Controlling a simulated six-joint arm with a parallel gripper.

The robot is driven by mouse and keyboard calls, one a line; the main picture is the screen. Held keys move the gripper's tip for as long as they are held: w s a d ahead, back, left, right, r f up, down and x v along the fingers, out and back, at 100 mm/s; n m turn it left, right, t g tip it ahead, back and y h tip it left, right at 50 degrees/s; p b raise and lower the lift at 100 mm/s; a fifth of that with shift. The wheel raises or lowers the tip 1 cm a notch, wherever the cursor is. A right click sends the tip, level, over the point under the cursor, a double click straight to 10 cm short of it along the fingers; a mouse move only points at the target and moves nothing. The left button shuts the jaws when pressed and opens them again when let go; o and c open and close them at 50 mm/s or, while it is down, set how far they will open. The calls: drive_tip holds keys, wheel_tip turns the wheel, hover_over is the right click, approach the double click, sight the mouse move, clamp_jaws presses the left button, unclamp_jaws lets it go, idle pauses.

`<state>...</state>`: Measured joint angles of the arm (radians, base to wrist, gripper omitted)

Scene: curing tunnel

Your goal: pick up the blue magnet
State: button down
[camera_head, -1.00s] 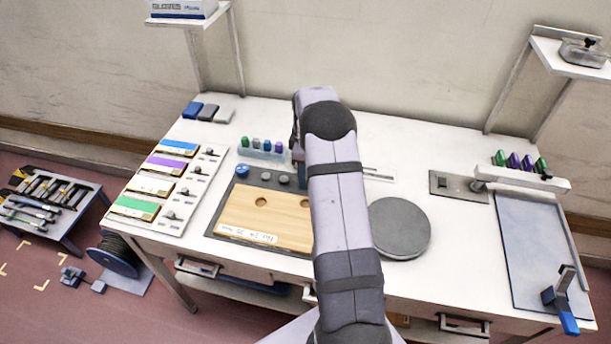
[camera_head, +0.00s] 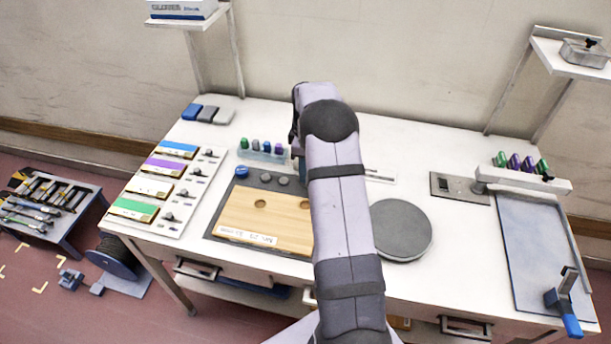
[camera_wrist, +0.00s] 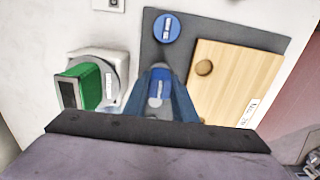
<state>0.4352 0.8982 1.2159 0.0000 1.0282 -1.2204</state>
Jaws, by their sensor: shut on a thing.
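A round blue magnet with a white mark lies on the dark board (camera_head: 222,195), at its upper left corner in the head view (camera_head: 242,171). It also shows at the top of the wrist view (camera_wrist: 167,29). My gripper (camera_wrist: 157,82) is below it in the wrist view, apart from it. Its blue fingers are shut on a small blue and grey piece with a white mark (camera_wrist: 158,89). I cannot tell for sure what this piece is. In the head view my arm hides the gripper. Two grey round pieces (camera_head: 265,177) lie right of the blue magnet.
A wooden plate (camera_head: 262,222) lies on the dark board. A rack with coloured vials (camera_head: 262,154) stands behind it. A grey disc (camera_head: 402,230) is right of my arm. A tray (camera_head: 540,250) with a blue-handled tool (camera_head: 565,302) is at the right. Labelled coloured cards lie left.

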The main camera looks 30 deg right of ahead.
wheel_tip(320, 180, up, 8)
drive_tip(key=shift+f+b, duration=0.2)
drive_tip(key=shift+b, duration=0.7)
drive_tip(key=shift+w+a+r, duration=0.1)
drive_tip(key=shift+r, duration=0.2)
drive_tip(key=shift+a+r+p, duration=0.4)
drive_tip(key=shift+a+p, duration=0.1)
drive_tip(key=shift+p, duration=0.65)
drive_tip(key=w+a+f+p, duration=0.3)
drive_tip(key=w+p, duration=0.1)
drive_tip(key=p, duration=0.2)
drive_tip(key=shift+w+a+p, duration=0.3)
drive_tip(key=shift+w+a, duration=0.05)
drive_tip(key=shift+w, duration=0.05)
drive_tip(key=shift+f, duration=0.2)
drive_tip(key=shift+f+b, duration=2.05)
drive_tip(key=shift+f, duration=0.95)
drive_tip(key=shift+f, duration=0.45)
